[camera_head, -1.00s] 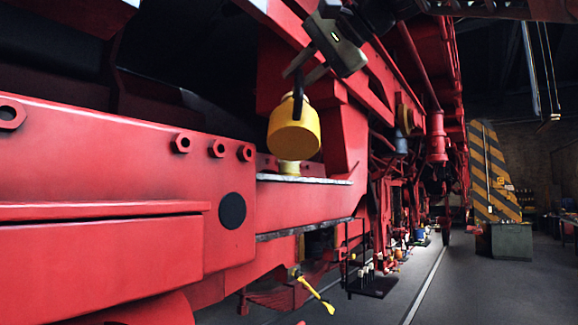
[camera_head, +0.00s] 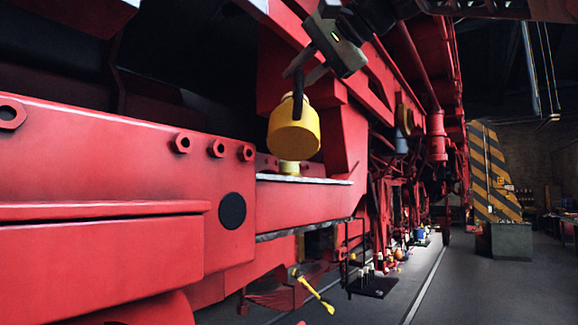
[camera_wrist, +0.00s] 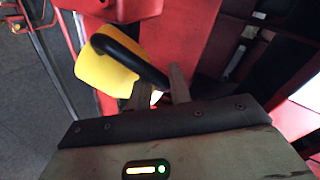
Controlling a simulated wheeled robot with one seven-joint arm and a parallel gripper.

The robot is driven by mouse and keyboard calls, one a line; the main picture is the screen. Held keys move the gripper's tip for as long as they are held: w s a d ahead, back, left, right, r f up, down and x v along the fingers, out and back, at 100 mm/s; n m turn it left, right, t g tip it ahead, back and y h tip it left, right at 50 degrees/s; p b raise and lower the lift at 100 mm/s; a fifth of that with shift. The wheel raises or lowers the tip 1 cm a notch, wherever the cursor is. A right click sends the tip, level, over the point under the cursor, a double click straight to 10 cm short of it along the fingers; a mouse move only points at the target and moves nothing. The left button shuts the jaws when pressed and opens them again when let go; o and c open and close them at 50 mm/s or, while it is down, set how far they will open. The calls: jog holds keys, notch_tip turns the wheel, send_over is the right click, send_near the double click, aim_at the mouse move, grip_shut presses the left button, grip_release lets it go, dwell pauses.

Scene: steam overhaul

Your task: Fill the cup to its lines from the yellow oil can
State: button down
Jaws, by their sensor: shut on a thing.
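The yellow oil can (camera_head: 294,134) hangs from my gripper (camera_head: 303,78) by its black handle, a little tilted. In the wrist view the fingers (camera_wrist: 158,92) close on the black handle (camera_wrist: 130,55), with the yellow can body (camera_wrist: 101,73) beyond them. A small yellow piece (camera_head: 289,168) stands on the pale ledge right under the can. I cannot tell whether it is the cup or part of something else, or whether it touches the can. No fill lines and no oil show.
The red locomotive frame (camera_head: 110,170) with large bolts fills the left. A pale ledge (camera_head: 320,181) runs below the can. A red upright (camera_head: 347,130) stands close on the right. A yellow-handled valve (camera_head: 316,293) sticks out below.

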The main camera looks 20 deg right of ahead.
aim_at(297, 122)
dwell(0.4)
jog(key=f+b, duration=0.1)
jog(key=b, duration=0.1)
jog(key=f+b, duration=0.1)
jog(key=b, duration=0.1)
jog(key=shift+s+a+f+t, duration=0.15)
jog(key=shift+s+f+t, duration=0.1)
jog(key=shift+t, duration=0.15)
jog(key=f+b, duration=0.1)
jog(key=b, duration=0.2)
jog(key=f+n+t+b, duration=0.1)
jog(key=b, duration=0.1)
jog(key=shift+s+a+f, duration=0.25)
jog(key=shift+f, duration=0.05)
jog(key=shift+b, duration=0.45)
jog(key=f+t+b, duration=0.1)
jog(key=f+b, duration=0.1)
jog(key=b, duration=0.1)
jog(key=shift+a+n, duration=0.1)
jog(key=shift+n, duration=0.2)
jog(key=f+t+b, duration=0.1)
jog(key=b, duration=0.2)
jog(key=f+n+t+b, duration=0.1)
jog(key=b, duration=0.3)
jog(key=shift+w+a+f, duration=0.15)
jog(key=shift+w+f, duration=0.05)
jog(key=shift+f, duration=0.05)
jog(key=shift+r+t, duration=0.1)
jog(key=shift+t, duration=0.2)
jog(key=shift+r, duration=0.1)
